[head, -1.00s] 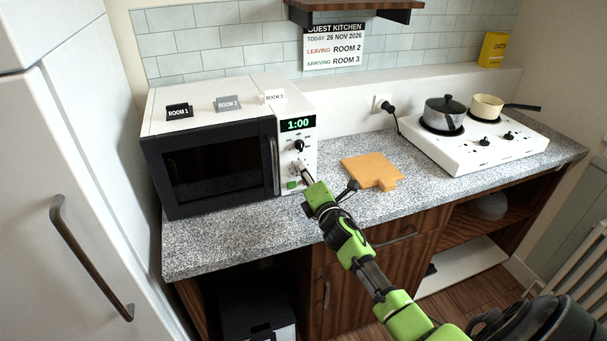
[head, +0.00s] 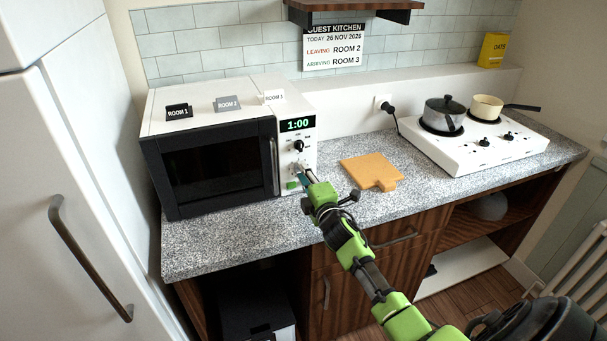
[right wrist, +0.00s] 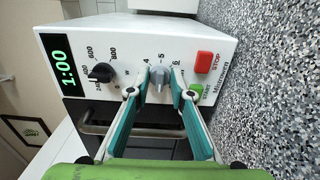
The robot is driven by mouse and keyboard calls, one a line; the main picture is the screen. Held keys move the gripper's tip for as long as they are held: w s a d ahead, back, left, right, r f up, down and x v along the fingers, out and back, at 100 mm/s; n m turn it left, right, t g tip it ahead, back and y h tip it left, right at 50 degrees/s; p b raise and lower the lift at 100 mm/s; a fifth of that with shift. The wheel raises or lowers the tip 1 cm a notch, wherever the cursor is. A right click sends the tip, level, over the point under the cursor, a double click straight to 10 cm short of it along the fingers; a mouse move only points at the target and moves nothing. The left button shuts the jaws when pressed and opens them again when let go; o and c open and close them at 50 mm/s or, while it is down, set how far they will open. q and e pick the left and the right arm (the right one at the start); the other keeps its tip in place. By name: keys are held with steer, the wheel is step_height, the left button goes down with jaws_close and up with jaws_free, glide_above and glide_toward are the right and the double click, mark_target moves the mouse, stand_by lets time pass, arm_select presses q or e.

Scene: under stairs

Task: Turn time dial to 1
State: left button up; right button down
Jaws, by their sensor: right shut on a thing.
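The white and black microwave (head: 225,130) stands on the counter at the left, its green display (head: 298,124) reading 1:00. The right wrist view shows the display (right wrist: 64,78) sideways. My right gripper (head: 304,174) reaches the control panel. In the right wrist view its teal fingers are closed around the grey time dial (right wrist: 159,77), one on each side. Printed numbers 4, 5 and 6 show around that dial; the rest of its scale is hidden. The black power dial (right wrist: 101,73) sits beside it, apart from the fingers. My left gripper is out of view.
A red stop button (right wrist: 205,61) and a green button (right wrist: 197,91) lie close to the fingers. Room labels stand on the microwave. An orange board (head: 372,171) lies to the right, and a white hob (head: 465,155) with two pans stands farther right.

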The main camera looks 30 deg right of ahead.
steer(key=c, duration=2.2)
jaws_free()
steer(key=shift+s, duration=0.1)
steer(key=v, duration=1.2)
steer(key=shift+a, duration=0.1)
